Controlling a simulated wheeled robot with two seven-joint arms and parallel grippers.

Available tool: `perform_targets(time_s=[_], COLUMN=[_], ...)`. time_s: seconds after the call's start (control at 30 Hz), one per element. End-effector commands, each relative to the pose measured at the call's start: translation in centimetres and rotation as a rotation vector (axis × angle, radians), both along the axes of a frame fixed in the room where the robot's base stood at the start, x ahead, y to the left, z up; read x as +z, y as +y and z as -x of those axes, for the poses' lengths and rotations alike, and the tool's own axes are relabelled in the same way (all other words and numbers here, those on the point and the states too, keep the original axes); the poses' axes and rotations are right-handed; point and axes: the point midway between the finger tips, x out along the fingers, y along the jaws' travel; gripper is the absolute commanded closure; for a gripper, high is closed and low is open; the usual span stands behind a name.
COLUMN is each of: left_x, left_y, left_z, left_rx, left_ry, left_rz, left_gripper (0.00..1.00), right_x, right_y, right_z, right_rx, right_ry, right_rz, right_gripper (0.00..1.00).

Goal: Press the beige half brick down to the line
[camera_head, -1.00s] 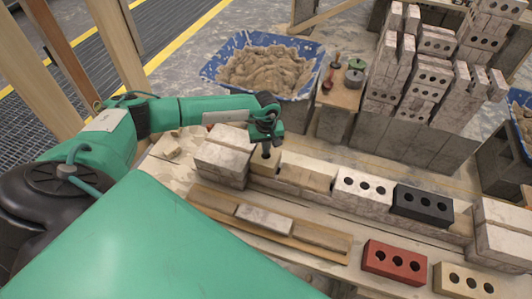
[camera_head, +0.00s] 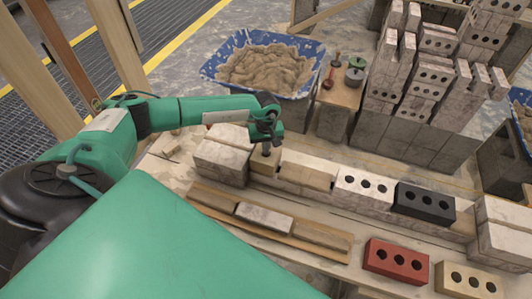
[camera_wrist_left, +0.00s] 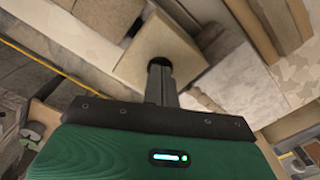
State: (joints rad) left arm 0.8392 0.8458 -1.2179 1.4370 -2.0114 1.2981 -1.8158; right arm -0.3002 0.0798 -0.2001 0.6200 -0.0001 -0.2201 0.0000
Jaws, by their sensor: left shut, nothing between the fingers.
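The beige half brick (camera_head: 263,164) sits in the wall course, between the stacked pale blocks (camera_head: 222,155) on its left and a long beige brick (camera_head: 308,169) on its right. In the left wrist view the half brick (camera_wrist_left: 145,70) shows as a square tan face under the fingers. My left gripper (camera_head: 267,151) points down over it, shut and empty. Its fingertips (camera_wrist_left: 160,64) appear to be at the brick's top face; firm contact cannot be told. I cannot make out the line. My right gripper is not in view.
A white holed brick (camera_head: 364,185) and a black one (camera_head: 424,202) continue the course rightward. A red brick (camera_head: 395,262) and a cream brick (camera_head: 468,281) lie in front. A blue mortar tub (camera_head: 308,72) stands behind. A plank (camera_head: 214,197) lies along the front.

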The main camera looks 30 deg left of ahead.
Motion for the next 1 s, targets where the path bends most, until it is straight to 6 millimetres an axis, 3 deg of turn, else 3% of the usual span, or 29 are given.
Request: perform_targets(time_s=[1.0], left_x=[-0.63], left_y=[0.01], left_z=[0.04], left_rx=[0.000], left_ry=[0.001], left_rz=[-0.001], left_gripper=[1.00], right_x=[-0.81], right_y=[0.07], right_z=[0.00], right_rx=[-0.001], right_ry=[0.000], right_rz=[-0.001], right_gripper=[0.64])
